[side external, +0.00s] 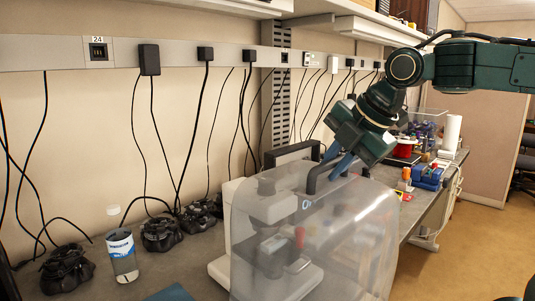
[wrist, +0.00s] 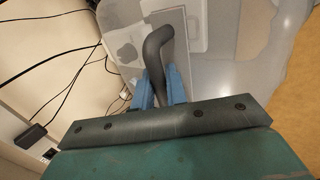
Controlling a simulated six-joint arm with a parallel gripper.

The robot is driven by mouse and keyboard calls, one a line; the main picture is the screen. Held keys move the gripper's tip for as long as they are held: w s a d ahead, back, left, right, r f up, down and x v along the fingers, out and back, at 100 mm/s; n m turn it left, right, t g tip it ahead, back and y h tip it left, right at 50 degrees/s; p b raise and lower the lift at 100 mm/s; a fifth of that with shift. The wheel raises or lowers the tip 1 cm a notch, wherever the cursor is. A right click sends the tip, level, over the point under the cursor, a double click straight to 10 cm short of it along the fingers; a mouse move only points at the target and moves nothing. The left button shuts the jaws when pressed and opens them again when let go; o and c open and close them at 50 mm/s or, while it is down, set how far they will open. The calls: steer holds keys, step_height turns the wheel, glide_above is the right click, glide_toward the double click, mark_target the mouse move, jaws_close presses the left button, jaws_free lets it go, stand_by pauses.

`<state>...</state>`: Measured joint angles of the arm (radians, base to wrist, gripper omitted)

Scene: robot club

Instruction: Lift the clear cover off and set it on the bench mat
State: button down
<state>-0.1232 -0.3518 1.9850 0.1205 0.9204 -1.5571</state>
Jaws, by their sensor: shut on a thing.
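The clear cover (side external: 352,232) is a hazy see-through box with a dark bent handle (side external: 314,178) on its top. It stands around a white device with a red knob (side external: 299,236), which shows through it. The cover's lower edge is out of frame, so I cannot tell whether it is raised. My gripper (side external: 338,168) is shut on the handle from above, tilted. In the wrist view the blue fingers sit on either side of the handle (wrist: 156,52). A corner of a dark blue mat (side external: 170,293) shows at the bottom, left of the cover.
A bottle with a blue label (side external: 121,257) and several black objects (side external: 67,269) stand along the wall at left. Hanging cables (side external: 180,140) run down the wall behind. Blue bins (side external: 428,177) and a red spool (side external: 405,148) lie beyond the cover at right.

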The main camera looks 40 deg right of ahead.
mark_target(373, 198)
steer(key=shift+s, duration=2.55)
steer(key=shift+s, duration=2.9)
steer(key=shift+r, duration=0.15)
